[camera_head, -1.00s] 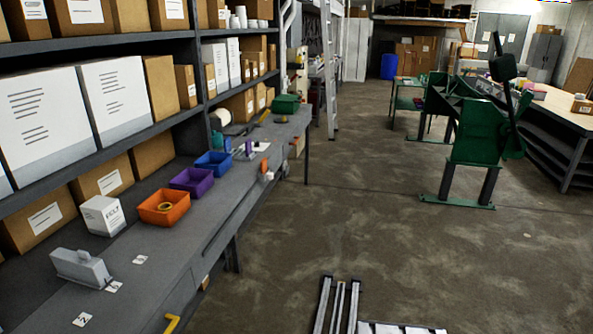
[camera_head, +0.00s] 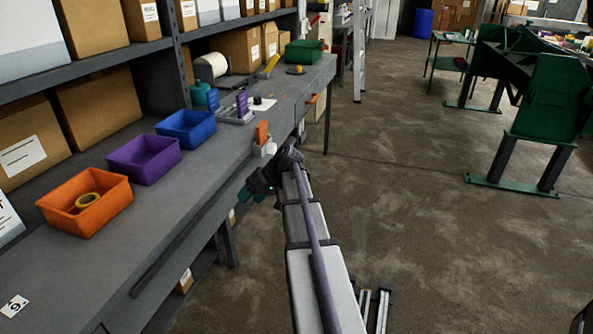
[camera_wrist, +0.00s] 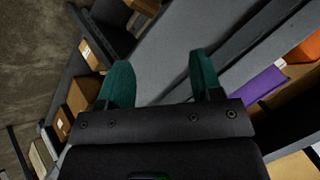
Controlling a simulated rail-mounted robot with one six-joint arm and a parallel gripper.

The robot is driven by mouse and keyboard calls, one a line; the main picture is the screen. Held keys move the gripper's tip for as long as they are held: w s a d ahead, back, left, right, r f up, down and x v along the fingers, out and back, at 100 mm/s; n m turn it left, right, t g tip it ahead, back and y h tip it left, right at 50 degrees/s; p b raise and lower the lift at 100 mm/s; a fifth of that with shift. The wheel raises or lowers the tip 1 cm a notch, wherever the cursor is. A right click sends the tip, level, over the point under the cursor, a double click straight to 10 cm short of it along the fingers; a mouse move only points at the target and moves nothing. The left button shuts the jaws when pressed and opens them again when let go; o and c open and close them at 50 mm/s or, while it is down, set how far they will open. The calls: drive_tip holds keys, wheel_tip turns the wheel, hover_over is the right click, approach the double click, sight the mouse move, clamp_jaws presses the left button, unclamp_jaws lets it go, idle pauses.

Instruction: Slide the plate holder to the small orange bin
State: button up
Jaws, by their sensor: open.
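The small orange bin (camera_head: 88,203) stands on the grey bench at the left with a yellow ring (camera_head: 88,200) inside. What looks like the plate holder is a grey rack (camera_head: 236,117) with upright blue and purple plates, farther back on the bench. A smaller white holder with an orange plate (camera_head: 262,140) stands at the bench's front edge; I cannot tell for sure which is meant. My gripper (camera_head: 248,194) is open and empty at the bench's front edge, nearer than both holders. In the wrist view its green fingers (camera_wrist: 162,68) are apart, with the orange bin (camera_wrist: 304,48) at far right.
A purple bin (camera_head: 144,157) and a blue bin (camera_head: 187,129) stand in a row behind the orange bin. The purple one also shows in the wrist view (camera_wrist: 255,92). Boxes (camera_head: 100,109) fill the shelves behind. The bench top before the bins is mostly clear.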

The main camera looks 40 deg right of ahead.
drive_tip(key=w+d+f+n+t+y+b, duration=0.1)
drive_tip(key=w+d+f+t+b, duration=0.1)
drive_tip(key=d, duration=0.4)
drive_tip(key=w+d+f+t+b, duration=0.2)
drive_tip(key=d+f, duration=0.1)
drive_tip(key=d, duration=0.4)
drive_tip(key=n+t+y+b, duration=0.1)
drive_tip(key=n+t+b, duration=0.1)
drive_tip(key=n+t, duration=0.4)
approach(276, 148)
drive_tip(key=x, duration=1)
drive_tip(key=shift+w+a, duration=0.15)
drive_tip(key=shift+a, duration=0.15)
drive_tip(key=shift+c, duration=0.3)
clamp_jaws()
